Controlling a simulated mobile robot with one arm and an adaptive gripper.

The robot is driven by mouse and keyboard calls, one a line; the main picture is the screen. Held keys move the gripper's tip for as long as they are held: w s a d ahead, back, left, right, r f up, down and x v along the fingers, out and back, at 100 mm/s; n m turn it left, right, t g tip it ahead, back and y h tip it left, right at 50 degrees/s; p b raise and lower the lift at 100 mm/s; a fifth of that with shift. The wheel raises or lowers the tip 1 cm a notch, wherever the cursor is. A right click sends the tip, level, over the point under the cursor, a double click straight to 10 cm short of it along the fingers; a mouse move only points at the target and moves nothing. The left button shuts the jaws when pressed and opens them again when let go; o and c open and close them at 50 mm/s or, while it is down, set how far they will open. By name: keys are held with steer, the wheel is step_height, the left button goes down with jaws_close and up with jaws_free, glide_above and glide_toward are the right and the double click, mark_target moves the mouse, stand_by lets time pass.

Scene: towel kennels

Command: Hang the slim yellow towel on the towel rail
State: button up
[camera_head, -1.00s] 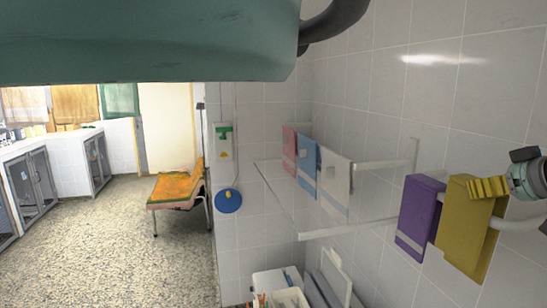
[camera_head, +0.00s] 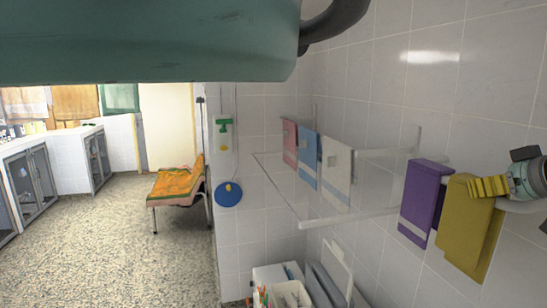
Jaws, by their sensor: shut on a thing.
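The slim yellow towel (camera_head: 470,235) hangs folded at the right of the head view. My gripper (camera_head: 487,188), with yellow fingers, is shut on its upper part. The white towel rail (camera_head: 350,217) sticks out along the tiled wall and runs behind or through the purple towel (camera_head: 424,200), just left of the yellow one. A white bar shows to the right of the yellow towel, beneath my gripper. I cannot tell whether the yellow towel is draped over the rail or only in front of it.
Pink (camera_head: 290,143), blue (camera_head: 309,160) and white (camera_head: 338,172) towels hang on the rack farther back. A bin or box with items (camera_head: 290,290) stands below. An orange-covered chair (camera_head: 177,184) and kennels (camera_head: 30,180) are at left, with open floor between.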

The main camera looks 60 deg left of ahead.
steer(key=o, duration=1.4)
steer(key=shift+o, duration=0.2)
steer(key=shift+d, duration=0.1)
